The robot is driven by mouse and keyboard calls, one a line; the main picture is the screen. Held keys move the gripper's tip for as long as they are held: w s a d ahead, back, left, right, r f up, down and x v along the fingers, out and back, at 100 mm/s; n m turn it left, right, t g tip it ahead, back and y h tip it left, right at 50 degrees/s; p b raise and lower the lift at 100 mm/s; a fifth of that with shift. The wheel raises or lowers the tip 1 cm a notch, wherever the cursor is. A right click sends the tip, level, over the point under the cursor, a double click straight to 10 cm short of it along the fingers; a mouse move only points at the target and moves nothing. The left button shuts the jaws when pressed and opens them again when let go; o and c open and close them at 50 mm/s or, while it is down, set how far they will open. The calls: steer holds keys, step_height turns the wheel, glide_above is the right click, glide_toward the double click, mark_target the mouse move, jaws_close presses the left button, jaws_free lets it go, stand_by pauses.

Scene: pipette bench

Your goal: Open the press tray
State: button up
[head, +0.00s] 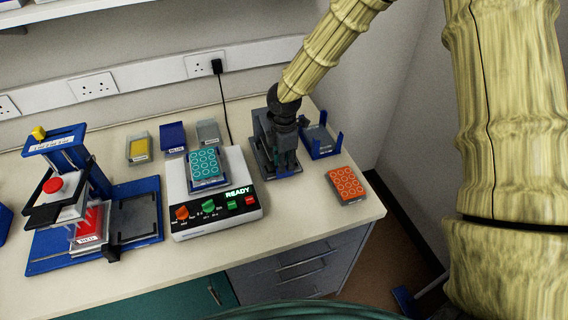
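The blue press (70,180) stands at the left of the bench, with a red knob on its head and a yellow piece on top. A red-labelled block (90,232) sits under the head. A dark flat plate (136,217) lies to the right on the press's blue base, with a small black block (112,254) at the front edge. I cannot tell which part is the tray. My gripper (284,160) is well to the right of the press, pointing down beside the heater unit. Its fingers blend with dark grey parts there, so its opening is unclear.
A white unit (250,213) reading READY holds a teal well plate (204,163) between press and gripper. Yellow (139,148), blue (172,137) and grey (208,133) boxes stand behind. An orange plate (346,184) and blue holder (320,140) are at the right.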

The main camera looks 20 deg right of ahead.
steer(key=shift+s+d+f, duration=0.1)
steer(key=shift+s+f, duration=0.5)
steer(key=shift+w+f, duration=0.4)
steer(key=shift+f, duration=0.1)
steer(key=shift+s+r, duration=0.2)
steer(key=shift+c, duration=0.4)
jaws_close()
